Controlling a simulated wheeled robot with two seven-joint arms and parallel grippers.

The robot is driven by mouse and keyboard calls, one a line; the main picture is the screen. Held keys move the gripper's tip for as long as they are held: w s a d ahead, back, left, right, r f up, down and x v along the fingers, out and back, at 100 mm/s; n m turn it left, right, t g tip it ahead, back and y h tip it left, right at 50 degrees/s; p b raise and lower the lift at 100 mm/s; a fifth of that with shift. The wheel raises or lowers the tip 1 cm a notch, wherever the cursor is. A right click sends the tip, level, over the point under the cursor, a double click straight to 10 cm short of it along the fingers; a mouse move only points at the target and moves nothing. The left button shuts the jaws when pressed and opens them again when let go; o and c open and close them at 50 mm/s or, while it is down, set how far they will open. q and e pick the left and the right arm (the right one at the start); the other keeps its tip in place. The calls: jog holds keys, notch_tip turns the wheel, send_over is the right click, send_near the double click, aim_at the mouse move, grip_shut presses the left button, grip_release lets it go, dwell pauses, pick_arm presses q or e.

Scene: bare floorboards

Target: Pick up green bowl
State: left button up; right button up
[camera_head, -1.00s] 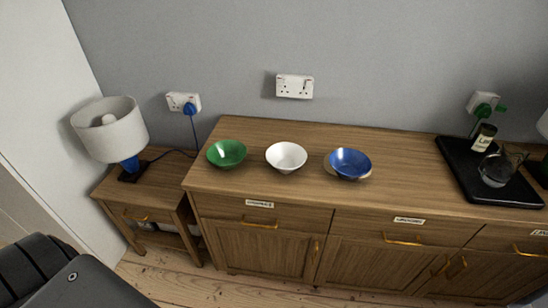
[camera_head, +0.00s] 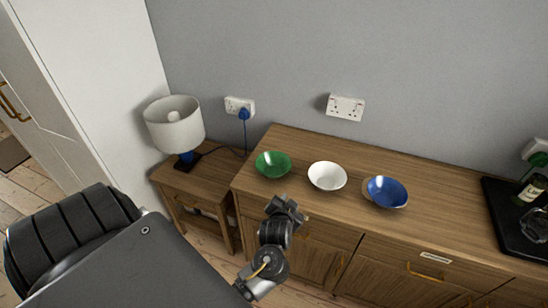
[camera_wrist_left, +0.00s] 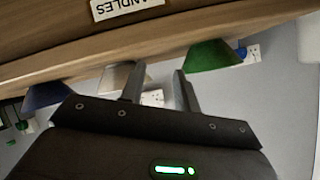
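The green bowl (camera_head: 273,165) stands upright on the sideboard's left end; it also shows in the left wrist view (camera_wrist_left: 208,57), where the scene appears upside down. My left gripper (camera_head: 290,206) is in front of the sideboard, nearer to me than the green bowl and apart from it. In the left wrist view my left gripper (camera_wrist_left: 159,75) has its fingers spread with nothing between them, and the green bowl lies beyond and to the right of them. My right gripper is not in view.
A white bowl (camera_head: 327,177) and a blue bowl (camera_head: 386,192) stand to the right of the green bowl on the sideboard (camera_head: 420,165). A lamp (camera_head: 174,125) stands on a lower side table (camera_head: 215,180) at left. A black tray (camera_head: 510,215) holds a bottle (camera_head: 529,190).

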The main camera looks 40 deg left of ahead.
aim_at(288, 170)
pick_arm(q)
jog(key=w+a+r+y, duration=0.1)
jog(key=r+y, duration=0.1)
jog(key=r, duration=0.1)
jog(key=w+a+r, duration=0.1)
jog(key=shift+w+a+r+n+y, duration=0.3)
jog(key=shift+n+y, duration=0.1)
jog(key=x, duration=0.5)
jog(key=shift+w+a, duration=0.15)
jog(key=shift+w, duration=0.1)
jog(key=shift+w+a+f, duration=0.1)
jog(key=shift+w+a, duration=0.15)
jog(key=shift+a, duration=0.1)
jog(key=p+x, duration=0.1)
jog(key=x, duration=0.3)
jog(key=shift+w+f, duration=0.1)
jog(key=shift+f, duration=0.15)
grip_shut()
